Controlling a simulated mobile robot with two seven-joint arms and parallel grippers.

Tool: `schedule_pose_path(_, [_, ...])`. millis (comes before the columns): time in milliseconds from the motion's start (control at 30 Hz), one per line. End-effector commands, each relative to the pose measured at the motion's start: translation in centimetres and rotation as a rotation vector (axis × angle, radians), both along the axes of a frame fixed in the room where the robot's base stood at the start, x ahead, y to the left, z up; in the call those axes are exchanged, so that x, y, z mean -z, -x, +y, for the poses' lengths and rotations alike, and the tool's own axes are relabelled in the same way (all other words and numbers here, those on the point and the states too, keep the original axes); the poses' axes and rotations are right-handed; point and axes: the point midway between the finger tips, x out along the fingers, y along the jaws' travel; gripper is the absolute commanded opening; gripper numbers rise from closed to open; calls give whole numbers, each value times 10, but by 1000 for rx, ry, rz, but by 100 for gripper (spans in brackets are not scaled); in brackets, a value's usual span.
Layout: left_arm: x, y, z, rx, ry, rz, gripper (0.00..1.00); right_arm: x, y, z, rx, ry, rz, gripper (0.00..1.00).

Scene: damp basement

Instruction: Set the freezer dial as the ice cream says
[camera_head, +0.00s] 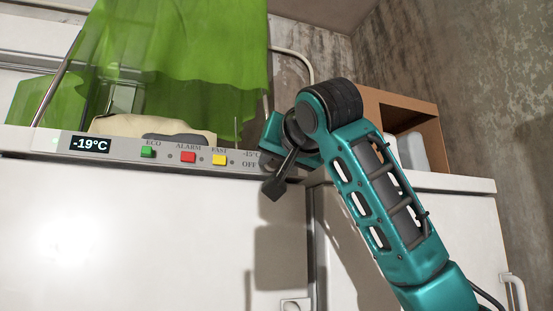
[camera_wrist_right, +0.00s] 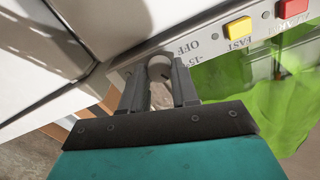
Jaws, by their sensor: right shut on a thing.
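The freezer's front panel (camera_head: 55,143) runs along the top edge of the white freezer. Its display (camera_head: 90,144) reads -19°C. The round grey dial (camera_wrist_right: 159,66) sits at the panel's end, beside the printed "-15°" and "OFF" marks. My right gripper (camera_wrist_right: 160,82) is shut on the dial, one finger on each side. In the head view my right gripper (camera_head: 273,186) and wrist hide the dial, so I cannot read its setting. No ice cream is recognisable in either view. My left gripper is not in view.
Green, red and yellow buttons (camera_head: 188,157) labelled ECO, ALARM and FAST line the panel left of my gripper. Green translucent sheeting (camera_head: 185,55) hangs behind it. A wooden box (camera_head: 405,115) stands on a white unit at right, near the stained wall.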

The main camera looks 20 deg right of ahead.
Motion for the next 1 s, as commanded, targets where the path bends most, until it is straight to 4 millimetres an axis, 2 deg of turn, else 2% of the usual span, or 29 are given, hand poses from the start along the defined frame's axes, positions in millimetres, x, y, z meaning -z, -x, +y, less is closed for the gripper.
schedule_pose_path(267, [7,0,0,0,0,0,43,2,0,1,-3,-153,7,0])
schedule_pose_path(1000, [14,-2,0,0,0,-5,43,1,0,0,0,-809,31,0])
